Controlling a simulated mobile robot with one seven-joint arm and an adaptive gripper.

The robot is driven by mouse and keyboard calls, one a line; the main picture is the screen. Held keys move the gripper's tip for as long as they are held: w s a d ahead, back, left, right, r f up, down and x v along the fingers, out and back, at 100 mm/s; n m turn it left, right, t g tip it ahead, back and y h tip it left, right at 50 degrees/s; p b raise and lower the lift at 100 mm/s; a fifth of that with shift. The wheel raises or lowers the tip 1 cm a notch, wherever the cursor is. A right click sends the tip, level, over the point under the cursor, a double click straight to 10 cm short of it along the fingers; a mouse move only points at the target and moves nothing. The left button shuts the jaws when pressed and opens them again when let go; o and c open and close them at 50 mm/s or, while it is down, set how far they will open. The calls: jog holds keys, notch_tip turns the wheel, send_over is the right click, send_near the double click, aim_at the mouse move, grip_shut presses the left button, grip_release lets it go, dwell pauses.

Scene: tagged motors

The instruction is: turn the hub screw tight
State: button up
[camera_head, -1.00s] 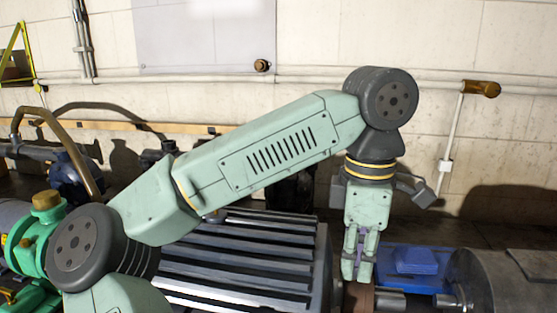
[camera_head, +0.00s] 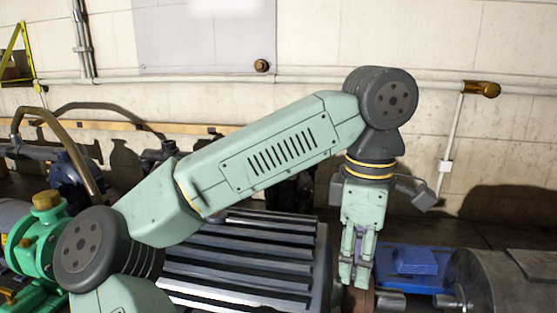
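My gripper (camera_head: 359,276) points straight down, right of centre. Its fingers are close together with a narrow purple piece (camera_head: 358,244) between them, and they look shut on it. Whether this piece is a tool or part of the screw cannot be told. Just below the fingertips is a reddish-brown hub (camera_head: 360,300) between a ribbed grey motor (camera_head: 245,262) on the left and a short metal shaft (camera_head: 391,301) on the right. The hub screw itself cannot be made out; the fingers cover that spot, and contact there is unclear.
A dark grey cylindrical machine (camera_head: 505,282) stands at the right. A blue block (camera_head: 415,261) lies on a blue tray (camera_head: 395,252) behind the shaft. A green pump (camera_head: 40,245) with a brass cap is at the left. A pale wall with pipes closes the back.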

jog(key=n, duration=0.5)
jog(key=shift+f+b, duration=0.1)
jog(key=shift+b, duration=0.3)
jog(key=n, duration=0.6)
jog(key=shift+b, duration=0.35)
grip_shut()
